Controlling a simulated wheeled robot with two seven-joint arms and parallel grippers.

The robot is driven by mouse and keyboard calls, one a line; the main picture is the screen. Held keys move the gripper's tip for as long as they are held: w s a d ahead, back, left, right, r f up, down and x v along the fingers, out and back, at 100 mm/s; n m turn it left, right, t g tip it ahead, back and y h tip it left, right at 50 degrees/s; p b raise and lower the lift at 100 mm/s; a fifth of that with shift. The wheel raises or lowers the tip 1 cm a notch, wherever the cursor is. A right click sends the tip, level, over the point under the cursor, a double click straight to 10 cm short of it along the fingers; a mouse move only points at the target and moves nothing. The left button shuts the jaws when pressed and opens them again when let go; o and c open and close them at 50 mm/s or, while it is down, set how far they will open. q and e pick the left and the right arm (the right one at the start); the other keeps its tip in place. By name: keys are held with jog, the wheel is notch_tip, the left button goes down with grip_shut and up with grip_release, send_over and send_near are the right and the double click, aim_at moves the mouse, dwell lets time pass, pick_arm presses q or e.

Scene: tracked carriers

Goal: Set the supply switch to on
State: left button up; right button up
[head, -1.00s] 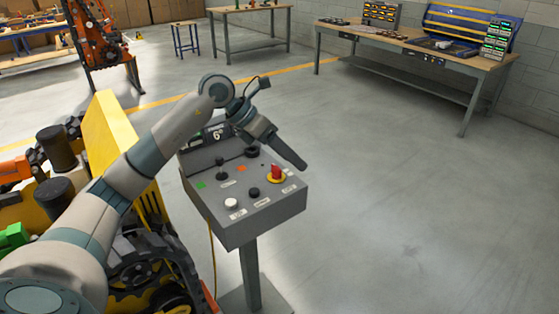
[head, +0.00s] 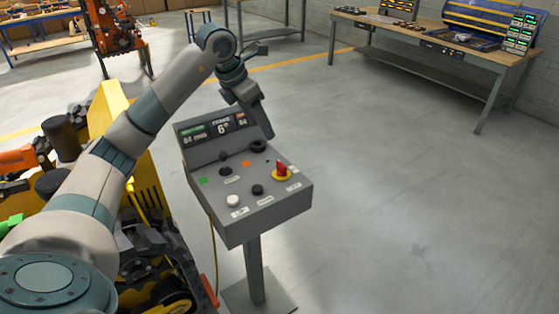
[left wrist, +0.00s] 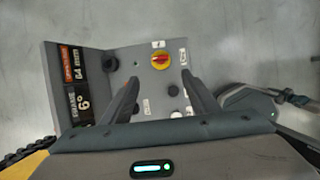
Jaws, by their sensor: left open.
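The supply switch appears to be the red rotary handle on a yellow disc (head: 281,171), at the right side of the grey control box's (head: 262,222) sloping top. In the left wrist view the red handle (left wrist: 160,60) lies crosswise on its yellow disc, ahead of and between the fingers. Its label is too small to read. My left gripper (head: 268,135) is above the box's back edge, apart from the switch. In the left wrist view its fingers (left wrist: 160,80) are spread with nothing between them. My right gripper does not show.
The panel also has a white button (head: 233,201), a black knob (head: 257,190), a black ring-shaped control (head: 258,146) and a display (head: 222,128). A yellow tracked machine (head: 110,100) stands close on the left. A workbench (head: 440,45) is far back right. Floor right of the box is clear.

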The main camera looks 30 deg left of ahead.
pick_arm(q)
jog(key=p, duration=0.3)
send_near(280, 164)
jog(key=p+x, duration=0.1)
jog(key=x, duration=0.6)
jog(key=shift+w+d+f, duration=0.15)
jog(key=shift+w+f, duration=0.2)
jog(key=shift+f, duration=0.35)
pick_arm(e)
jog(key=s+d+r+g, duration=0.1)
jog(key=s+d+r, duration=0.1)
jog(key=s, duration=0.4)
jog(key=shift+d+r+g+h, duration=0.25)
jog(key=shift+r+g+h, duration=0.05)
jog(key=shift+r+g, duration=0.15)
pick_arm(q)
jog(key=c, duration=1.1)
jog(key=shift+o, duration=0.2)
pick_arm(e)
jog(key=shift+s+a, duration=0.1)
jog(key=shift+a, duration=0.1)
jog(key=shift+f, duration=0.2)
